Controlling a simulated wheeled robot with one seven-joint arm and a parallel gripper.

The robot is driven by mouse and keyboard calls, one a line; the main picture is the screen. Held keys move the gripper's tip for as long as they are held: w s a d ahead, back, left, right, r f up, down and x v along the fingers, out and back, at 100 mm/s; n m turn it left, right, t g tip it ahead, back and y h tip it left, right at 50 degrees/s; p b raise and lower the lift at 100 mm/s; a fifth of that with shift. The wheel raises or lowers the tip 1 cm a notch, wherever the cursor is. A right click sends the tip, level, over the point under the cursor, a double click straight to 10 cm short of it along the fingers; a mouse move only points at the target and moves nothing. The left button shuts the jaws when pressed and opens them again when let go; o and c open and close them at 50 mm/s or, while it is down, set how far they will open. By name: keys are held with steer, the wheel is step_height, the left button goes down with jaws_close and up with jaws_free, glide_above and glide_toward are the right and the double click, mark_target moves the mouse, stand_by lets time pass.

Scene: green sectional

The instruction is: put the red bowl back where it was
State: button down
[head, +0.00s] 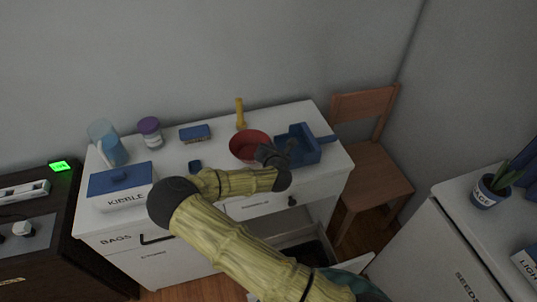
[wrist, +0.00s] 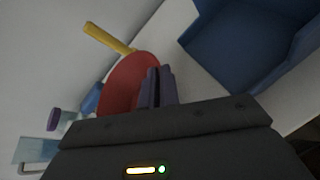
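The red bowl (head: 248,143) is at the white cabinet top, left of the blue tray, and looks upright in the head view. I cannot tell whether its base touches the surface. My gripper (head: 277,155) is at the bowl's right front rim. In the wrist view the gripper's fingers (wrist: 160,88) are close together at the edge of the red bowl (wrist: 127,85), with the rim seeming to be pinched between them. The fingers hide part of the rim.
The blue tray (head: 304,153) stands close on the right. A yellow upright item (head: 240,114) is behind the bowl. A blue box (head: 195,133), a purple-lidded jar (head: 149,132), a blue pitcher (head: 108,146) and a KIBBLE box (head: 125,195) stand to the left. A lower drawer appears open.

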steer(key=shift+s+a, duration=0.15)
steer(key=shift+a, duration=0.15)
steer(key=shift+f, duration=0.3)
steer(key=shift+d+f, duration=0.1)
steer(key=shift+f, duration=1.4)
steer(key=shift+f, duration=0.15)
steer(key=c, duration=1.6)
jaws_free()
steer(key=shift+c, duration=0.2)
steer(key=shift+r, duration=0.2)
